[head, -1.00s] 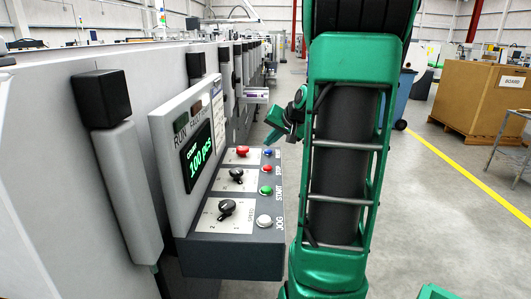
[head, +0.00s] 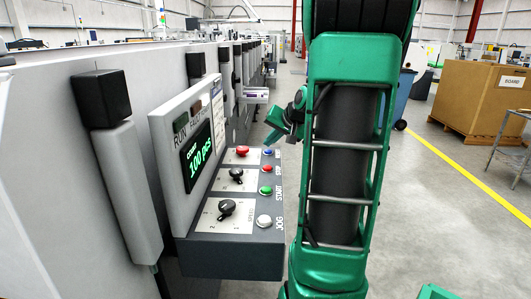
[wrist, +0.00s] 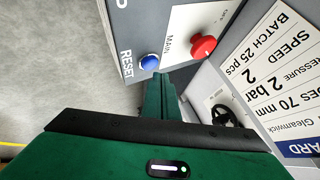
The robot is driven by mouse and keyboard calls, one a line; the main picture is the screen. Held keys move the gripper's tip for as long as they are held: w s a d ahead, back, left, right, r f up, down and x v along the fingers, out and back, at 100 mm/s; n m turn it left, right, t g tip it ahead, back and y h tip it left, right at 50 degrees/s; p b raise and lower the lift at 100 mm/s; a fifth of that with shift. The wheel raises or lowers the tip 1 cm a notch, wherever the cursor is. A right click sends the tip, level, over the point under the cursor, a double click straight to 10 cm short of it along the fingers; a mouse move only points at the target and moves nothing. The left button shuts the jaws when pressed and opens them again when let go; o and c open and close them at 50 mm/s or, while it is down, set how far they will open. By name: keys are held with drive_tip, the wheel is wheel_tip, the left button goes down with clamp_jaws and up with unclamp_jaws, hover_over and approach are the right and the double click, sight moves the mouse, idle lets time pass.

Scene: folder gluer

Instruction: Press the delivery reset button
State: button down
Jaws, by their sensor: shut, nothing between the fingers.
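The blue button (wrist: 149,62) has the label RESET beside it in the wrist view, on the dark edge of a control panel. In the head view the blue button (head: 267,152) is the farthest in a row of buttons. My green gripper (wrist: 160,82) is shut and empty, its fingertips very close to the blue button in the wrist view. I cannot tell whether they touch it. In the head view my gripper (head: 268,143) is just above the far end of the panel, partly hidden by my arm.
A red knob (wrist: 203,46) marked MAIN stands near the blue button. Red (head: 266,169), green (head: 265,190) and white (head: 264,221) buttons line the panel's near part, beside black rotary knobs. An upright display (head: 197,155) reads 100 pcs. Open floor lies to the right.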

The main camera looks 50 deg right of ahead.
sight(270, 155)
drive_tip(key=shift+f, duration=0.35)
drive_tip(key=shift+f, duration=0.55)
idle(0.9)
drive_tip(key=shift+r, duration=0.95)
drive_tip(key=shift+r, duration=2.55)
drive_tip(key=shift+s, duration=0.1)
